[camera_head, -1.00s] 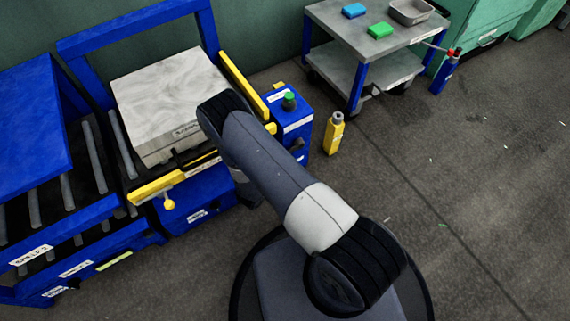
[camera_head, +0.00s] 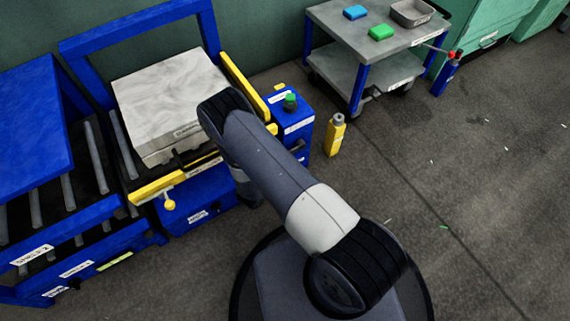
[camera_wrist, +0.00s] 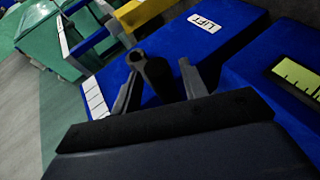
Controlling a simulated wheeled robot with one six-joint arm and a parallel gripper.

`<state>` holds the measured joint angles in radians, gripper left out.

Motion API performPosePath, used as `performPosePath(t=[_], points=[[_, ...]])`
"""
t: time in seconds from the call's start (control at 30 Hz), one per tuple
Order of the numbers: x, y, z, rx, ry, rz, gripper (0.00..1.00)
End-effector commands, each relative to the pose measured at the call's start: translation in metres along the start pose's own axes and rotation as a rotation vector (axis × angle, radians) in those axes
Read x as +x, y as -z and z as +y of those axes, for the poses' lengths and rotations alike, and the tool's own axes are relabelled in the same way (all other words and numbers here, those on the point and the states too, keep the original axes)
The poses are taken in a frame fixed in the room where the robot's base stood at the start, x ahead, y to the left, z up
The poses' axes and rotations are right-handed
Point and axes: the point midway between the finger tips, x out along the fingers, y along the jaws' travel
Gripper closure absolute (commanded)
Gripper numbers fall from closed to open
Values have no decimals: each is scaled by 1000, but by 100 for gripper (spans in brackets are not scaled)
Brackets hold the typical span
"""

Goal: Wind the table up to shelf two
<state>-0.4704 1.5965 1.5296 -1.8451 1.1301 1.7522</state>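The lift table stands at the left in the head view, with a yellow front rail (camera_head: 158,187) and a pale grey block (camera_head: 170,95) resting on it. Left of it is a blue rack with rollers, and a label reading SHELF 2 (camera_head: 32,255) on its front. In the wrist view a blue housing (camera_wrist: 235,28) carries a LIFT label. A dark crank handle (camera_wrist: 150,62) with a round end lies between the fingers of my gripper (camera_wrist: 158,72). The fingers stand apart, with a gap visible on each side of the handle. My arm hides the gripper in the head view.
A blue box with a green button (camera_head: 290,101) stands right of the table. A yellow bottle (camera_head: 335,134) is on the floor beside it. A cart (camera_head: 385,60) with small blocks and a tray stands at the back. Floor at the right is open.

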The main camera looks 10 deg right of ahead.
Motion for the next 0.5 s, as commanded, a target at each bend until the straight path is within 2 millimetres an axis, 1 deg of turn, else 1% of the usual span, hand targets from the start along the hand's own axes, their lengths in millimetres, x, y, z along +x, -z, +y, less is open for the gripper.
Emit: performPosePath(t=[0.17,0.27,0.37,0.5], points=[[0,-1,-1,-1,2,-1,59],[-5,0,-1,-2,2,0,59],[-16,1,0,-2,3,3,59],[-40,1,1,-4,3,4,59]])
